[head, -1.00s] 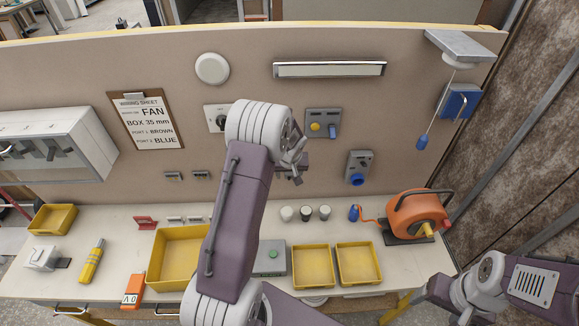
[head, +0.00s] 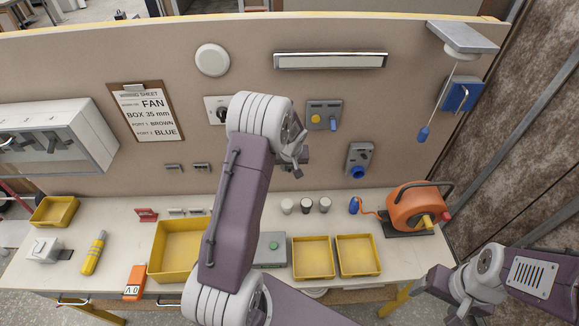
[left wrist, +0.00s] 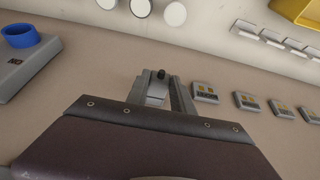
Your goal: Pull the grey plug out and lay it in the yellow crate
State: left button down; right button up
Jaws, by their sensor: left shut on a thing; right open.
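My left gripper (head: 298,165) is in front of the back board, left of the grey socket box with the blue ring. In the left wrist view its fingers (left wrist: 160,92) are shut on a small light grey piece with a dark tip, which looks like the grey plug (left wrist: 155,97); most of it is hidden. The largest yellow crate (head: 157,262) stands on the bench at left, below the gripper and partly behind my left arm. My right arm shows at lower right, but its fingers do not show.
Two smaller yellow trays (head: 313,276) stand right of a grey box with a green button (head: 273,245). Several small cups (head: 306,206) stand behind them. An orange cable reel (head: 415,208) is at right. A blue-ringed socket box (head: 359,160) is on the board.

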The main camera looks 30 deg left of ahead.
pick_arm(q)
jog(key=shift+s+f, duration=0.1)
jog(key=shift+f, duration=0.05)
jog(key=shift+d, duration=0.1)
jog(key=shift+s+d+b, duration=0.2)
jog(key=shift+s+b, duration=0.15)
jog(key=shift+b, duration=0.15)
dwell(0.3)
jog(key=shift+s+d+b, duration=0.45)
jog(key=shift+s+b, duration=0.3)
jog(key=shift+b, duration=0.1)
jog(key=shift+s+d+b, duration=0.45)
jog(key=shift+s+b, duration=0.25)
jog(key=shift+b, duration=0.15)
